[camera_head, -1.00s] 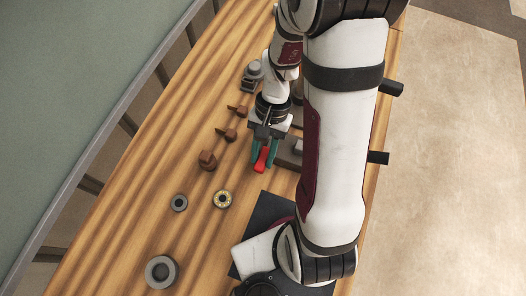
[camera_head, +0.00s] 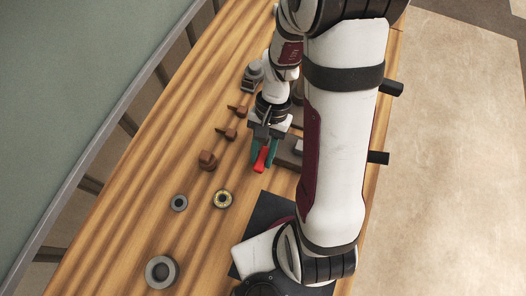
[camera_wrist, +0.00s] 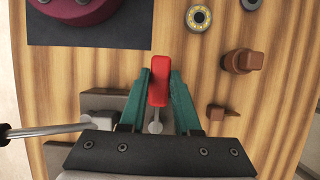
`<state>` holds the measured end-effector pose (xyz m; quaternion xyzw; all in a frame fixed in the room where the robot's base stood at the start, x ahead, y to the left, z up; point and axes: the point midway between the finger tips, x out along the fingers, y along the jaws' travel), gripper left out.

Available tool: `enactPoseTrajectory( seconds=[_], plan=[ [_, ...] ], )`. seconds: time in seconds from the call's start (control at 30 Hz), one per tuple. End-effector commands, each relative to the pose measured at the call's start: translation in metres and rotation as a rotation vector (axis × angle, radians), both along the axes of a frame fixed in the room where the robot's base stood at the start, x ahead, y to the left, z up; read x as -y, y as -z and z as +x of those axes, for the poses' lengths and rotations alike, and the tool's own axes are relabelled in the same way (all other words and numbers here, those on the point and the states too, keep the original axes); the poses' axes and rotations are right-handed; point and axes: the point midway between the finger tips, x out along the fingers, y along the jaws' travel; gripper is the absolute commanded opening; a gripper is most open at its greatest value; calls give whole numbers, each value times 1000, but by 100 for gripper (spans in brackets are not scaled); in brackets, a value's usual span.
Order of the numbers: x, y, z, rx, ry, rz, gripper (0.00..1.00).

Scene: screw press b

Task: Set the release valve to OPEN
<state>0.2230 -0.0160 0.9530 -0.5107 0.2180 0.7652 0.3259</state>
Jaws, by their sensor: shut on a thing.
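The release valve's red handle (camera_head: 261,159) shows between the fingertips of my gripper (camera_head: 264,153) in the head view. In the wrist view the red handle (camera_wrist: 158,82) stands between the two green fingers of my gripper (camera_wrist: 159,84) and points toward the top of the picture. My gripper is shut on the handle. A pale rounded stem (camera_wrist: 155,126) shows just below the handle. The valve's body and any OPEN marking are hidden by the gripper.
Brown knobs (camera_head: 207,160) stand left of my gripper on the wooden table (camera_head: 120,215). A ringed yellow part (camera_head: 222,199), a small grey ring (camera_head: 179,203) and a larger grey ring (camera_head: 161,272) lie nearer. A metal rod (camera_wrist: 40,131) shows at left in the wrist view.

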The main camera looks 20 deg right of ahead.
Motion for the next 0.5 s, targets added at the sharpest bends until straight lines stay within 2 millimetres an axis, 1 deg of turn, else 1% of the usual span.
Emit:
enactPoseTrajectory(
  seconds=[0.27, 0.5],
  plan=[
    [-6, -1, 8, 3, 151, 0, 0],
    [-13, -1, 21, 2, 372, 0, 0]
  ],
)
